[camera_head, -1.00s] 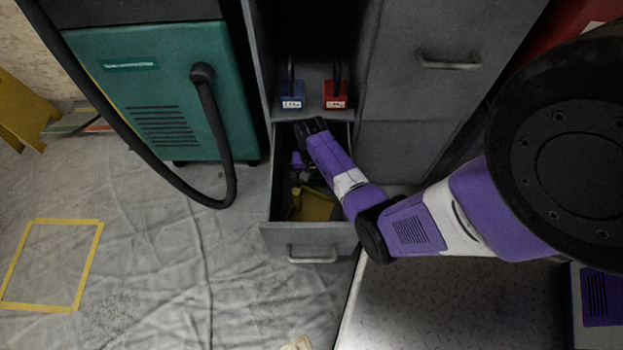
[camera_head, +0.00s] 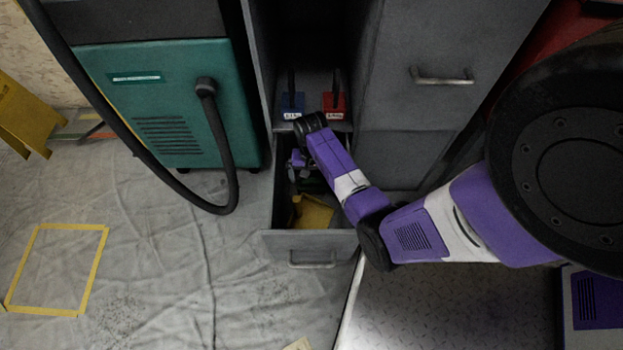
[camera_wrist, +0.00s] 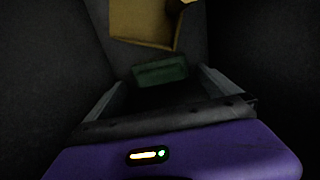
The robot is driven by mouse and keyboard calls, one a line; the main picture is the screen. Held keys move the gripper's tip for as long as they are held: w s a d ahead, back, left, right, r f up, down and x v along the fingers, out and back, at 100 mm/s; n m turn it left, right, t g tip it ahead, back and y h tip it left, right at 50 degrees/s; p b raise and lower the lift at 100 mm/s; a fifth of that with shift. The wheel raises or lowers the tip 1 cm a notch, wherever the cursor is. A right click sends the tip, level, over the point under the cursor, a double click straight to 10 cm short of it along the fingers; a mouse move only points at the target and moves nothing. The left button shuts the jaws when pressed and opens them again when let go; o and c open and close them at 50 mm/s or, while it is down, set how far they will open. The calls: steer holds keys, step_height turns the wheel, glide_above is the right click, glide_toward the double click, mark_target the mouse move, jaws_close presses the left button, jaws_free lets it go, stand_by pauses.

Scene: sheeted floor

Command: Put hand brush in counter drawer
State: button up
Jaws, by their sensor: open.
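The counter drawer (camera_head: 313,243) is pulled open at the foot of a grey cabinet. My gripper (camera_head: 293,180) reaches down into it from above. In the wrist view my gripper (camera_wrist: 158,88) has its two fingers apart. A dark green block-like item (camera_wrist: 160,70), possibly the hand brush, lies just beyond and between the fingertips, with no clear grip on it. A yellow item (camera_head: 314,213) lies in the front of the drawer, and it also shows in the wrist view (camera_wrist: 145,22). Shadow and my wrist hide much of the drawer's inside.
A blue weight (camera_head: 292,105) and a red weight (camera_head: 334,106) stand on the shelf behind the drawer. A green machine (camera_head: 160,105) with a black hose (camera_head: 222,150) stands at left. Yellow tape (camera_head: 95,270) marks a square on open sheeted floor.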

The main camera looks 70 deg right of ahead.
mark_target(312, 181)
step_height(312, 181, up, 6)
steer(key=shift+p, duration=1.1)
